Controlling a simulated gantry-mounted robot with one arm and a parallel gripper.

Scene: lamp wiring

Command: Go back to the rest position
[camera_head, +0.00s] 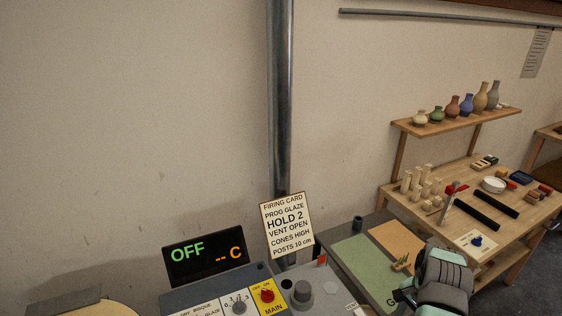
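My arm, grey and mint, shows at the lower right, above the right end of the bench with the green and tan mats. My gripper (408,290) seems to be at its left end, low in the picture and partly cut off by the bottom edge. Its fingers are too small and hidden to tell whether they are open or shut, or whether they hold anything.
A control panel (205,300) with a display (203,257) reading OFF stands at the bottom centre. A firing card (287,225) rises behind it, near a metal pipe (281,120). A wooden workbench (455,222) with posts and a shelf of vases (458,119) is at right.

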